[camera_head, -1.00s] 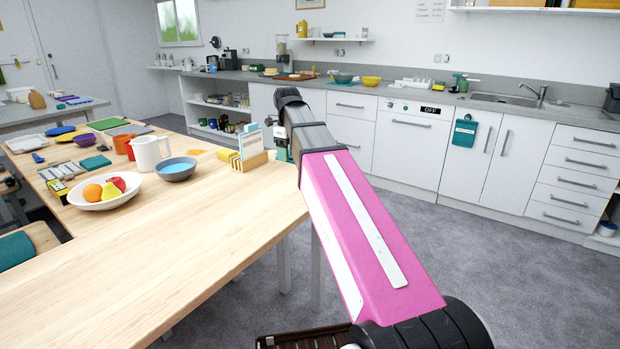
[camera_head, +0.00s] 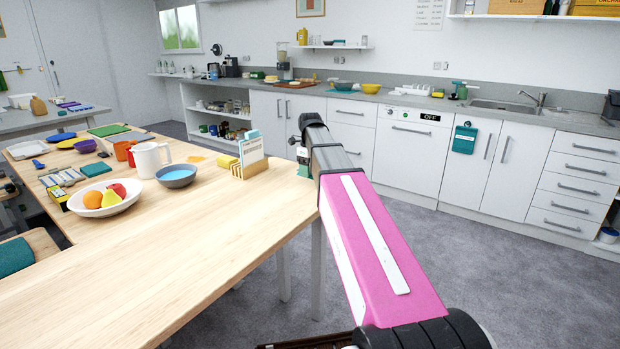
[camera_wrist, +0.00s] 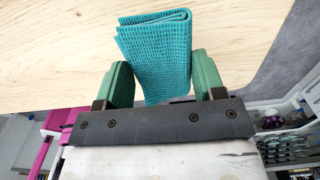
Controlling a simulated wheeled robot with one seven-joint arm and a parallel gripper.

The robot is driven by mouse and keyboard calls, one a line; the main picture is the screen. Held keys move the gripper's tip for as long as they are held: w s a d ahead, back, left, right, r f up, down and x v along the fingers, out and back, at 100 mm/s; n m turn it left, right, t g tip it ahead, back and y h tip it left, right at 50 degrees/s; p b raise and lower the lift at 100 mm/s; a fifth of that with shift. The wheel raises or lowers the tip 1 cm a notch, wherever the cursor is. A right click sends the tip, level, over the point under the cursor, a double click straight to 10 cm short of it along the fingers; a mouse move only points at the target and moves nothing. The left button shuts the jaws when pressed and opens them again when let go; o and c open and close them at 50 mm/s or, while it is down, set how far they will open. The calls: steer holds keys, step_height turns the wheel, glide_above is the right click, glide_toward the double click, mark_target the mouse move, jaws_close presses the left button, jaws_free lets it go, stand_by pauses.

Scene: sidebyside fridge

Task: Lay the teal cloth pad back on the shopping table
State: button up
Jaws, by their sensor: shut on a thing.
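The teal cloth pad (camera_wrist: 160,50) is folded and textured. In the wrist view it sits between the green fingers of my gripper (camera_wrist: 158,78), which is shut on it. Pale wood of the tabletop (camera_wrist: 60,50) shows behind and below the pad, with its edge and the grey floor to the right. I cannot tell the pad's height above the wood. In the head view the wooden table (camera_head: 190,245) fills the left, and my arm reaches along its right side. My gripper is mostly hidden there behind my arm.
A wooden holder with cards (camera_head: 250,165) stands near the table's far right corner. A blue bowl (camera_head: 176,176), white jug (camera_head: 150,160), fruit bowl (camera_head: 125,203) and another teal pad (camera_head: 95,169) stand farther left. The table's near part is bare. Grey floor lies right of it.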

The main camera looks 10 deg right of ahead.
step_height(320, 180, down, 3)
steer(key=shift+f, duration=0.2)
steer(key=o, duration=0.9)
steer(key=shift+o, duration=0.2)
step_height(320, 180, up, 12)
steer(key=shift+f, duration=0.1)
steer(key=shift+s, duration=0.15)
